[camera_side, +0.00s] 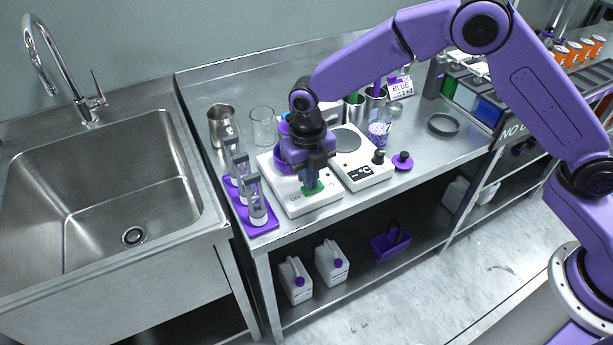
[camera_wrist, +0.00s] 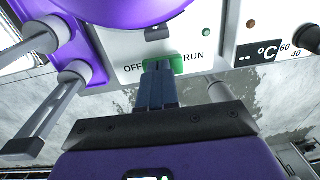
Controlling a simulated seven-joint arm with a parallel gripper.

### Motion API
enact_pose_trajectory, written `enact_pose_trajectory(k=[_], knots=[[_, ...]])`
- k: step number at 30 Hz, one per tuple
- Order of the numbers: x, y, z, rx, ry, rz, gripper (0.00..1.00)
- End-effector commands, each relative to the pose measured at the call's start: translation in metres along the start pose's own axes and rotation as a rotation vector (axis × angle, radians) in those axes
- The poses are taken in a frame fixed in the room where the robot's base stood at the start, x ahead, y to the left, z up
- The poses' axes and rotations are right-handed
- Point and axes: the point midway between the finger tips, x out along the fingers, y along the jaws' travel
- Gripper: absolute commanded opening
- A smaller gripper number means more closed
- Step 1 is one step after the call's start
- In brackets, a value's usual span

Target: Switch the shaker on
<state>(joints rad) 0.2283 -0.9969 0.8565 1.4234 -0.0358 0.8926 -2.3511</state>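The shaker (camera_side: 292,207) is a white box on the steel bench, with a purple vessel or platform (camera_wrist: 120,12) on top, partly hidden by my arm in the side view. Its front carries a green switch (camera_wrist: 179,66) between the labels OFF and RUN; the switch also shows in the side view (camera_side: 314,188). My gripper (camera_wrist: 158,72) points at the switch with its dark blue fingers together and nothing seen between them. The fingertips overlap the switch's middle and left part; I cannot tell whether they touch it. Which way the switch is tipped is hidden.
A white hotplate (camera_side: 362,178) with a °C display stands close on the right. A sink (camera_side: 110,190) is farther left.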

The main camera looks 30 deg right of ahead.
Motion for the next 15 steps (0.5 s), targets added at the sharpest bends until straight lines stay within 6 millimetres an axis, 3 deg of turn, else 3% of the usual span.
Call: enact_pose_trajectory(k=[15], knots=[[-0.0023, -0.0076, 0.0004, 0.0, 0.0, 0.0, 0.0]])
